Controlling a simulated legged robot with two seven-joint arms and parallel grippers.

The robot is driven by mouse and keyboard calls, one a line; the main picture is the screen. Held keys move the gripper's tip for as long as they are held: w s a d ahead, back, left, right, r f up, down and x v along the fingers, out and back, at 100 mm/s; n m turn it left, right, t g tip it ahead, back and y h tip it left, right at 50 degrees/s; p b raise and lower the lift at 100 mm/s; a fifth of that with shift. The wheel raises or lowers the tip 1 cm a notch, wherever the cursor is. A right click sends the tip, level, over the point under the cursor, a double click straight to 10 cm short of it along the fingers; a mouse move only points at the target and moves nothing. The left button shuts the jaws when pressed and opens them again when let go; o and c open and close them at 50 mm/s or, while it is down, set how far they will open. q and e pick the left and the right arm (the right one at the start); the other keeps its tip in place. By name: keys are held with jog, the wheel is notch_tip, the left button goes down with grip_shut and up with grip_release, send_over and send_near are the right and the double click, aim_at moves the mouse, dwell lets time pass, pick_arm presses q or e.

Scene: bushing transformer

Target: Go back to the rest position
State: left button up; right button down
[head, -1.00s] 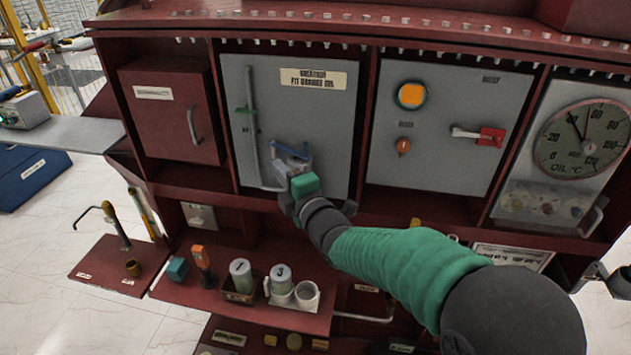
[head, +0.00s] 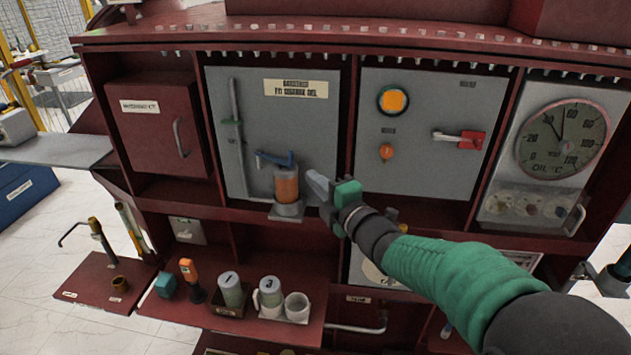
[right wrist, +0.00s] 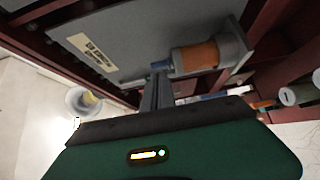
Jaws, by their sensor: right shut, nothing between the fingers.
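My right gripper (head: 316,184) is in the middle of the head view, shut and empty, pointing left in front of the cabinet. It is just right of an orange cylinder (head: 287,184) on a grey base, with a blue lever (head: 275,158) above it. A gap shows between the fingertips and the cylinder. In the right wrist view the closed fingers (right wrist: 157,92) point toward the panel, and the orange cylinder (right wrist: 196,57) is above and right of them. My left gripper is not in view.
The red cabinet holds a grey panel (head: 425,150) with an orange button and red switch, and an oil dial (head: 563,139) at right.

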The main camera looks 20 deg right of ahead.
jog(key=s+d+f+m+g+h, duration=0.25)
jog(key=s+f+m, duration=0.2)
jog(key=f, duration=0.25)
jog(key=s+d+f+m+g+h, duration=0.1)
jog(key=s+f+m+g+h, duration=0.15)
jog(key=f+m, duration=0.45)
jog(key=s+a+f+m+g, duration=0.1)
jog(key=s+f+m+g, duration=0.3)
jog(key=s+f, duration=0.3)
jog(key=s+a+f+m+g, duration=0.1)
jog(key=s+f+m+g, duration=0.4)
jog(key=s, duration=0.9)
notch_tip(320, 180, down, 3)
jog(key=shift+s+r+g, duration=0.1)
jog(key=shift+s+g, duration=0.25)
jog(key=shift+g, duration=0.05)
jog(key=c, duration=2.1)
grip_release()
jog(key=shift+w+m, duration=0.1)
jog(key=shift+m, duration=0.15)
jog(key=shift+c, duration=0.2)
